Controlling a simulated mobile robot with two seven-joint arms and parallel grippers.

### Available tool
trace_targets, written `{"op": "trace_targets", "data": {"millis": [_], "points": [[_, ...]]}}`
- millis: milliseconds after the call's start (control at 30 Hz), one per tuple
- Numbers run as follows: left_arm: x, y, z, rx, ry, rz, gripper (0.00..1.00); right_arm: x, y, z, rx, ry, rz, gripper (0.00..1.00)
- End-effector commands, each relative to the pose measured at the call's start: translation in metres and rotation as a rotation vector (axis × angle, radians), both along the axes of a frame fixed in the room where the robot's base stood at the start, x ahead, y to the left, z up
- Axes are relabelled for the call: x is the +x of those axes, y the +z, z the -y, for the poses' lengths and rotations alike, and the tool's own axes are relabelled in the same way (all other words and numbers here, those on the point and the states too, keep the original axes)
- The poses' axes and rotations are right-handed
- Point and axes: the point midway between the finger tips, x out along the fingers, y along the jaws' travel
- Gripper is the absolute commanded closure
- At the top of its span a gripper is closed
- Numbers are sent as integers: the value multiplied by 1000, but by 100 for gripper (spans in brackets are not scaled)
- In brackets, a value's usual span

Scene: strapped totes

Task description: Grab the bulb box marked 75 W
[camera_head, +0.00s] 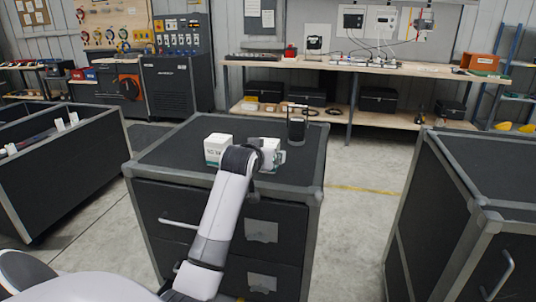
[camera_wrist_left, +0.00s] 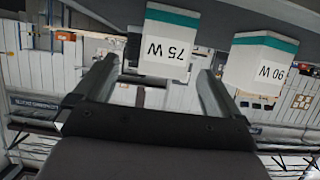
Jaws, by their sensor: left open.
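The 75 W bulb box (camera_wrist_left: 168,42), white with a teal band, shows in the left wrist view, its lettering upside down. My left gripper (camera_wrist_left: 160,68) is open there, with one finger on each side of the box's near end and visible gaps beside it. In the head view this box (camera_head: 268,146) stands on the dark cabinet top, partly hidden by my left gripper (camera_head: 272,157). A similar 90 W box (camera_wrist_left: 260,62) is beside it, outside the fingers; in the head view it is the left box (camera_head: 218,146). My right gripper is not in view.
The boxes stand on a black drawer cabinet (camera_head: 163,155) with grey edges. A dark upright device (camera_head: 297,125) stands behind them. Another cabinet (camera_head: 495,160) is at right and an open-topped bin (camera_head: 75,170) at left. A workbench (camera_head: 345,67) lines the back wall.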

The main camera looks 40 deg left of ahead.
Motion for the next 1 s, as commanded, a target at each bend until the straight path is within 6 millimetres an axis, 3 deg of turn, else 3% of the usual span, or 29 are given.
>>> {"op": "trace_targets", "data": {"millis": [633,1000], "points": [[42,-24,-30,1,-2,-1,2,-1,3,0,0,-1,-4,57],[48,-27,-33,3,-2,0,2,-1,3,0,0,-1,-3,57]]}}
